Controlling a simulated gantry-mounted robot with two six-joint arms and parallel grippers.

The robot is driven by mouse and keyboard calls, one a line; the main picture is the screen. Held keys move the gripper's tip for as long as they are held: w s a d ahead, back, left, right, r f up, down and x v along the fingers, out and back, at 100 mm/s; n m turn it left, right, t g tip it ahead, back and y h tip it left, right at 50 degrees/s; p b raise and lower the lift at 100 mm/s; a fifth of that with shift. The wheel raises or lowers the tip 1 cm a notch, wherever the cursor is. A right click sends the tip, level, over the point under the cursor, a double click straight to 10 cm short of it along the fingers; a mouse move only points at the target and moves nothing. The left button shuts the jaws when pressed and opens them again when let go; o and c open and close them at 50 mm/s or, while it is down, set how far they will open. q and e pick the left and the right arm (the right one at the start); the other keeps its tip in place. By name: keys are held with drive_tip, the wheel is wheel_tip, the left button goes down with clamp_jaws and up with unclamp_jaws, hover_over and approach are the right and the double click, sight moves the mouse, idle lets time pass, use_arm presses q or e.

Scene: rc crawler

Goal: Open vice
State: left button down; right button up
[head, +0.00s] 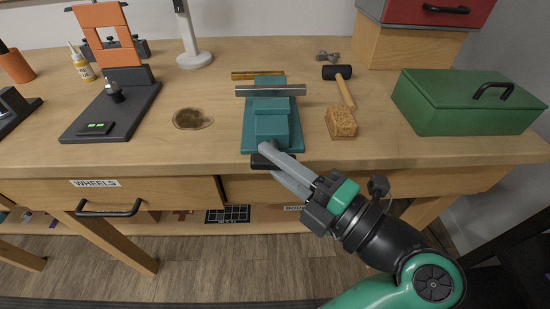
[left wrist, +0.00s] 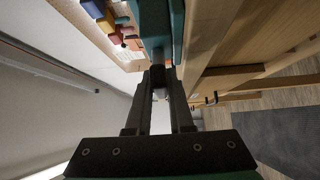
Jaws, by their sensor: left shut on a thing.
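The teal vice (head: 271,122) stands at the front edge of the workbench, with its grey jaw bars (head: 270,90) toward the back. I cannot tell how wide its jaws stand apart. A dark handle (head: 261,162) shows at its front end, just past the bench edge. My left gripper (head: 268,150) reaches up from the lower right and is shut on the vice handle. The left wrist view shows its two fingers (left wrist: 160,82) closed around a small grey part below the teal vice body (left wrist: 158,25). The fingers hide part of the handle. My right gripper is not in view.
Right of the vice are a sponge-like block (head: 341,122), a mallet (head: 345,88) and a green toolbox (head: 470,105). A brass-coloured bar (head: 257,75) lies behind it. Drawers (head: 150,195) lie below.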

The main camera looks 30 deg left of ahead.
use_arm(q)
drive_tip(key=shift+r+n+h, duration=0.1)
drive_tip(key=shift+n+h, duration=0.2)
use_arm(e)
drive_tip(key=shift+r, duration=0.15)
use_arm(q)
drive_tip(key=c, duration=0.8)
unclamp_jaws()
